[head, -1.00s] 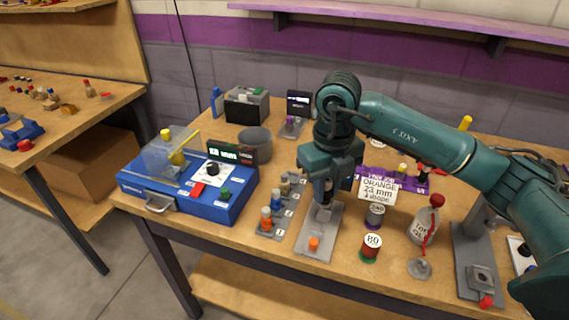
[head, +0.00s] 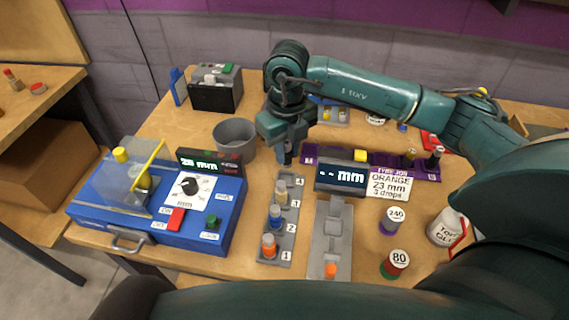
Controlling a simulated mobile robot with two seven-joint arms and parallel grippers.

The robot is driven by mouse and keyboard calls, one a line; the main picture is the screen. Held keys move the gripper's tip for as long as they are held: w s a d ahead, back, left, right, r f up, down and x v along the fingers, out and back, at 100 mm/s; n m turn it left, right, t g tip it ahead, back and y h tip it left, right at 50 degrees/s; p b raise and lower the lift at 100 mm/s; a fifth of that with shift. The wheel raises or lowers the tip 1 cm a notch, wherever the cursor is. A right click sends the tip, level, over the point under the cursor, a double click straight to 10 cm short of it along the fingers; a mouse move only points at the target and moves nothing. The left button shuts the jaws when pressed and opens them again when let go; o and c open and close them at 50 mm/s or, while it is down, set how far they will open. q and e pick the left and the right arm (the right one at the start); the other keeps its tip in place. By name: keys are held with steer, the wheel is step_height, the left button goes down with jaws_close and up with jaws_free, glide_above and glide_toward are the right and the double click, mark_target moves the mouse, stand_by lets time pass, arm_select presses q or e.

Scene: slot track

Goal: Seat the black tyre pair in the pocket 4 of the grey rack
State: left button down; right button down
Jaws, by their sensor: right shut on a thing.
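The grey rack (head: 268,256) stands mid-table with numbered pockets in a row. My right gripper (head: 288,150) is shut just beyond that end, above the table. A small dark thing, apparently the black tyre pair (head: 288,158), shows at its fingertips, mostly hidden by the fingers. My left gripper is out of view.
A blue machine (head: 220,238) with a dial stands left of the rack, and a grey cup (head: 235,138) behind it. A grey track (head: 318,240) with an orange piece lies to the right. A display (head: 341,178), job card (head: 390,184) and purple holder (head: 428,170) stand farther right.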

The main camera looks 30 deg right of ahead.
mark_target(286, 166)
steer(key=shift+f, duration=2.65)
steer(key=shift+f, duration=0.1)
steer(key=c, duration=1.3)
jaws_free()
step_height(286, 166, up, 12)
steer(key=shift+r+b, duration=0.15)
steer(key=shift+b, duration=0.35)
